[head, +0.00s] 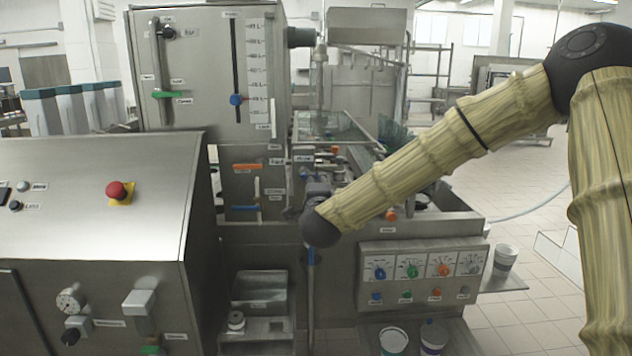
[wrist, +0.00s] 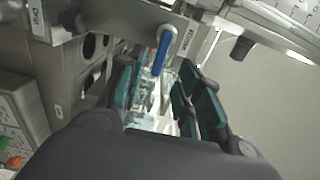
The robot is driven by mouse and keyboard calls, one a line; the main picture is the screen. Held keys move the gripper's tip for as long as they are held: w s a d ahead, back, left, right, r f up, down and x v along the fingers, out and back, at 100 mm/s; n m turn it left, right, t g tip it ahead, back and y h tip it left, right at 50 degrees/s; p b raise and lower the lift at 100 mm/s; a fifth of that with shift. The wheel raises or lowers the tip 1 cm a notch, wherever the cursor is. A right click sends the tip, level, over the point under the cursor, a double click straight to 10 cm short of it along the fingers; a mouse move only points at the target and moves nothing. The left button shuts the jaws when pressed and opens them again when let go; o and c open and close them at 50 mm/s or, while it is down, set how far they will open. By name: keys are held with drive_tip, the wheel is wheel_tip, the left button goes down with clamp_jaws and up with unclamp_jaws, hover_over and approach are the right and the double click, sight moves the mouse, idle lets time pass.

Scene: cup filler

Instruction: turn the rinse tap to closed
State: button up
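The rinse tap's blue lever (wrist: 162,52) shows in the wrist view, hanging from a metal fitting beside a label that appears to read "Rinse" (wrist: 209,40). The lever points down and slightly left in the picture. My gripper (wrist: 158,68) is open, with teal-padded fingers on either side. The lever's lower end appears between the fingertips; I cannot tell whether it is within their reach. I see no contact. In the head view my gripper sits over the middle of the machine, largely hidden by my wrist, and the rinse tap cannot be made out clearly.
A metal rail with a "Drip" label (wrist: 39,19) and a dark knob (wrist: 242,48) lie near the fingers. In the head view, a control panel with coloured knobs (head: 422,268) is below my arm. A tall tank (head: 200,70) stands left; open floor is right.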

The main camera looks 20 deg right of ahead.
drive_tip(key=v, duration=0.6)
idle(0.3)
